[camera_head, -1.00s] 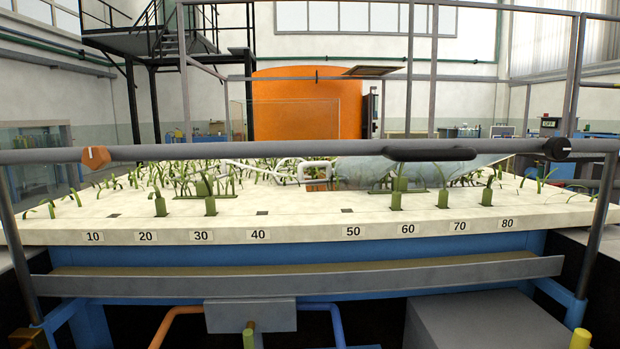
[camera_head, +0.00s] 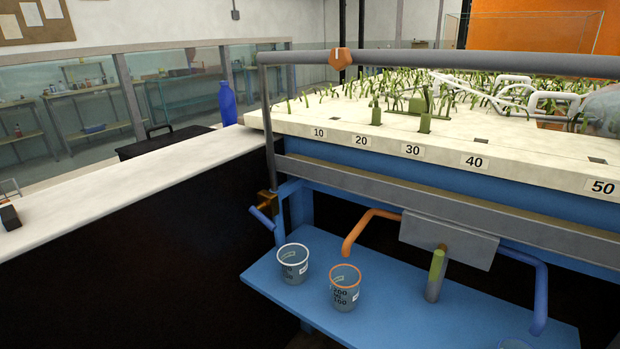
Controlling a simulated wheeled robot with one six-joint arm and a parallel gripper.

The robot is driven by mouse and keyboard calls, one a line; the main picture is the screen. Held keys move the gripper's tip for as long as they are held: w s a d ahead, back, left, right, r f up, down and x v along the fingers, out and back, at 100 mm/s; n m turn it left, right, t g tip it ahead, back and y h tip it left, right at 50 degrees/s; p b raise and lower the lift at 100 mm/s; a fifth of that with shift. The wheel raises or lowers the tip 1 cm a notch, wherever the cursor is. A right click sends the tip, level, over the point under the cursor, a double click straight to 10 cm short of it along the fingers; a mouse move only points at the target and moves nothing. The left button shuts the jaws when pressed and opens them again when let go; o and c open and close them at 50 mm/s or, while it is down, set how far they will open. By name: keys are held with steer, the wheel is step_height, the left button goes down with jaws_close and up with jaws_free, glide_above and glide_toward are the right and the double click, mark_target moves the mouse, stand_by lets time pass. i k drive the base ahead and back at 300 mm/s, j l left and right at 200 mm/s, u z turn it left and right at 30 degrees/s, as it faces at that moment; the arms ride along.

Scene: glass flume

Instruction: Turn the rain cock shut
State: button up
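No label in view names the rain cock, so I cannot tell which fitting it is. An orange hexagonal knob (camera_head: 340,57) sits on the grey rail. A brass fitting (camera_head: 267,203) with a blue spout is at the left end of the blue frame. A grey box (camera_head: 449,240) under the bed has an upright yellow-green and grey handle-like piece (camera_head: 436,266) in front of it. An orange pipe (camera_head: 368,223) bends down from the box's left, and a blue pipe (camera_head: 541,290) from its right. My gripper is not in view.
A clear white-rimmed cup (camera_head: 293,266) and an orange-rimmed cup (camera_head: 344,290) stand on the blue shelf (camera_head: 300,303). A blue bottle (camera_head: 227,104) stands behind the white counter (camera_head: 130,180). The planted bed (camera_head: 350,130) has number labels along its front edge.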

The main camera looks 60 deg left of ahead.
mark_target(256, 211)
steer(key=u, duration=1.65)
steer(key=k+j, duration=0.05)
steer(key=j, duration=0.05)
